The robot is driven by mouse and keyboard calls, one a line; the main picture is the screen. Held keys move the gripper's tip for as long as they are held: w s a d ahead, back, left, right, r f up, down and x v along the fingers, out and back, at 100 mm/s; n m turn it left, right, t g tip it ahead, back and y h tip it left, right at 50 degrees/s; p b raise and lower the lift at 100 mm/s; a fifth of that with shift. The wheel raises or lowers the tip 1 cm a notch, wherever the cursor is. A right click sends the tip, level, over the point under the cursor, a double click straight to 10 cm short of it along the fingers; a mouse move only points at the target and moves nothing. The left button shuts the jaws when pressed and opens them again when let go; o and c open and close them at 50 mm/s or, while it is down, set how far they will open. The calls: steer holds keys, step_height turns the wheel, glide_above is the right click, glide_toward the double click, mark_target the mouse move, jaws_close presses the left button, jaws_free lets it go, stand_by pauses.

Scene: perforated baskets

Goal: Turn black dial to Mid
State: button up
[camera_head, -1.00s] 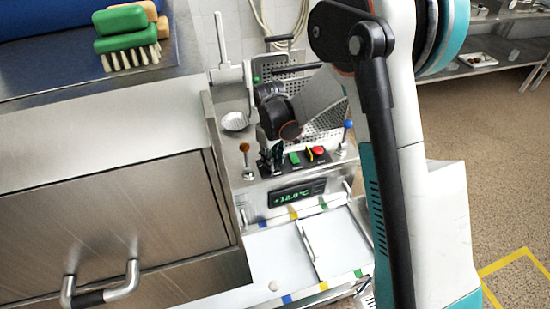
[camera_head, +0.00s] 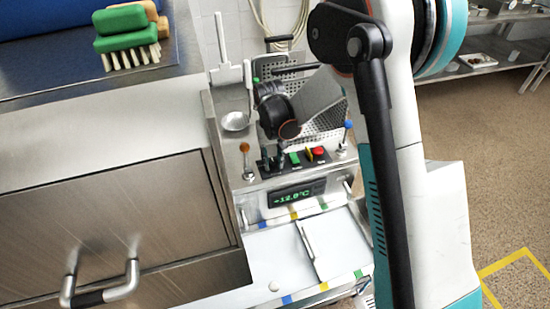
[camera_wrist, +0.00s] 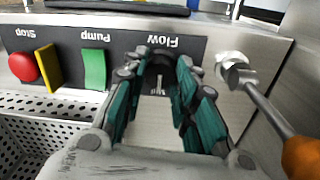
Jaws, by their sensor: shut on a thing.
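The black dial (camera_wrist: 159,72) sits under the upside-down "Flow" label on the control panel in the wrist view. My gripper (camera_wrist: 160,82) is shut around it, with one teal-padded finger on each side. In the head view my gripper (camera_head: 273,160) reaches down to the left part of the panel, and the dial is hidden there.
A green Pump switch (camera_wrist: 94,69), a yellow piece (camera_wrist: 48,67) and a red Stop button (camera_wrist: 23,67) lie beside the dial. An orange-tipped lever (camera_wrist: 268,112) stands close on the other side. A green display (camera_head: 292,195) is below the panel in the head view.

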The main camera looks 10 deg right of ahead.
mark_target(273, 162)
stand_by(0.4)
steer(key=o, duration=1.1)
steer(key=shift+d, duration=0.1)
step_height(273, 162, up, 12)
steer(key=shift+r, duration=0.1)
